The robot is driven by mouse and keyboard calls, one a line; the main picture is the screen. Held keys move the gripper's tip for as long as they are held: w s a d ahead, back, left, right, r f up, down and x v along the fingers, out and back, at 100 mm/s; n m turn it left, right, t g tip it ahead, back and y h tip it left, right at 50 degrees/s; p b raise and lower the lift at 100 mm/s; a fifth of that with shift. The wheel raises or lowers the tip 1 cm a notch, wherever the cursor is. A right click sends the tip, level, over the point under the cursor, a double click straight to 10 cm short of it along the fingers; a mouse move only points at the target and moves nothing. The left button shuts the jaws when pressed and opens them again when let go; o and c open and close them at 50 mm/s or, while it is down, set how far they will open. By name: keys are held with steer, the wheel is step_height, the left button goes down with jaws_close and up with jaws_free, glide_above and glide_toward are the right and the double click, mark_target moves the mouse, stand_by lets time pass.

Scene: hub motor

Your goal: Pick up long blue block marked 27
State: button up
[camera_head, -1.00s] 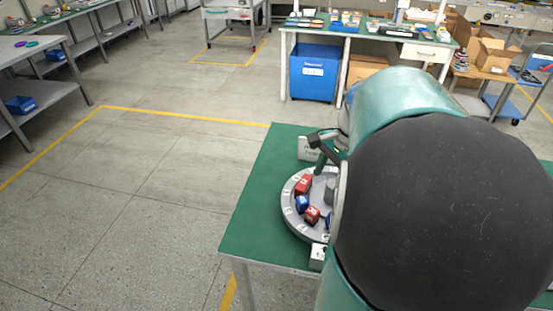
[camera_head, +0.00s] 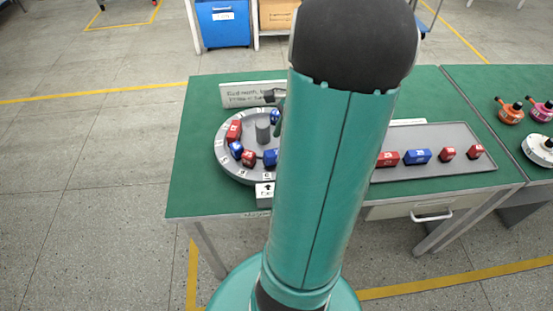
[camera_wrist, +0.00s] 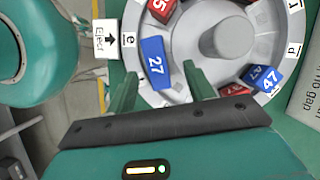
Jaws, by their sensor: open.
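The long blue block marked 27 (camera_wrist: 155,63) lies on the grey round tray (camera_wrist: 175,15) in the wrist view, near the label "e" and beside the central grey post. My gripper (camera_wrist: 160,73) is open, with its two green fingers on either side of the block's lower end. I see no contact, and the height between fingers and block is hard to tell. In the head view the round tray (camera_head: 223,163) stands on the green table, partly behind my arm. A blue block (camera_head: 270,158) shows at my arm's edge; its number is unreadable there.
Red blocks and a blue block marked 47 (camera_wrist: 268,78) share the tray. The "Eject" label (camera_wrist: 106,39) stands beside it. A grey rectangular tray (camera_head: 455,140) with red and blue blocks lies to the right. A sign (camera_head: 245,94) stands behind the round tray.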

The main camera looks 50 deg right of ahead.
mark_target(277, 152)
steer(key=x, duration=0.5)
steer(key=shift+s+a+f, duration=0.1)
steer(key=shift+s+a, duration=0.1)
steer(key=shift+a, duration=0.05)
steer(key=shift+c, duration=0.2)
jaws_close()
